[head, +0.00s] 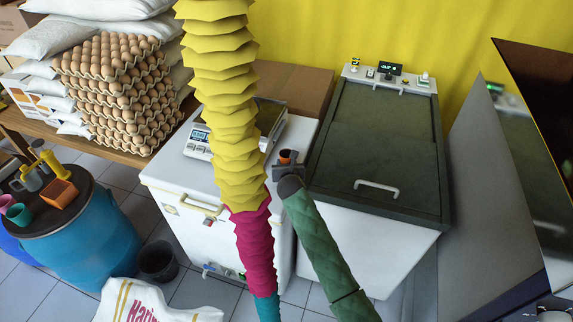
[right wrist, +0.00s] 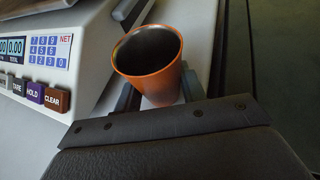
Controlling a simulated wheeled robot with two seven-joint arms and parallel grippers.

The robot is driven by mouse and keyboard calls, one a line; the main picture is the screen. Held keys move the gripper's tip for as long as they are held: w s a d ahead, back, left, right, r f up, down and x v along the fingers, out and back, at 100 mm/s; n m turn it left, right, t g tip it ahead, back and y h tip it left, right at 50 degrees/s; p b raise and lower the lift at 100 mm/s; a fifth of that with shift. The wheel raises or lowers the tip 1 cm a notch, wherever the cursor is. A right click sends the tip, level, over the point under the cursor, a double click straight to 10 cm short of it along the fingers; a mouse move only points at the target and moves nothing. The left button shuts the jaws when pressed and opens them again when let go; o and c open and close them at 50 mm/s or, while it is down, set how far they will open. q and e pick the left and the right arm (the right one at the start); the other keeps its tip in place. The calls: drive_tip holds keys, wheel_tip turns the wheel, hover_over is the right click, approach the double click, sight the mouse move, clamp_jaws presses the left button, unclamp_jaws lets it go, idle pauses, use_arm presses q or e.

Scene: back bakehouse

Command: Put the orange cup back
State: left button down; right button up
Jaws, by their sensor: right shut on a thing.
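The orange cup (head: 286,155) is upright with its mouth up, over the right part of the white chest, beside the scale. It also shows large in the right wrist view (right wrist: 150,75), with a dark, empty inside. My right gripper (head: 288,165) is shut on it, one finger on each side. I cannot tell whether the cup's base touches the surface below. My left gripper is in neither view.
A scale (head: 197,143) stands left of the cup. A dark-lidded chest (head: 375,150) is right. A blue barrel (head: 95,235) carries a pink cup (head: 6,202), a teal cup (head: 18,214) and an orange square pot (head: 60,193). A pleated column (head: 222,100) hides part of the middle.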

drive_tip(key=o, duration=1)
drive_tip(key=shift+f, duration=0.15)
drive_tip(key=shift+o, duration=0.2)
drive_tip(key=shift+s+r, duration=0.2)
drive_tip(key=b+v, duration=0.3)
drive_tip(key=v, duration=0.7)
drive_tip(key=shift+s+r, duration=0.15)
drive_tip(key=shift+s, duration=0.1)
drive_tip(key=shift+s+r, duration=0.25)
drive_tip(key=shift+s, duration=0.2)
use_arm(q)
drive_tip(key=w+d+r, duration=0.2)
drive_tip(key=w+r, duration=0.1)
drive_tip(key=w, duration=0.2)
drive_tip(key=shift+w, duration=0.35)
use_arm(e)
drive_tip(key=shift+d, duration=0.1)
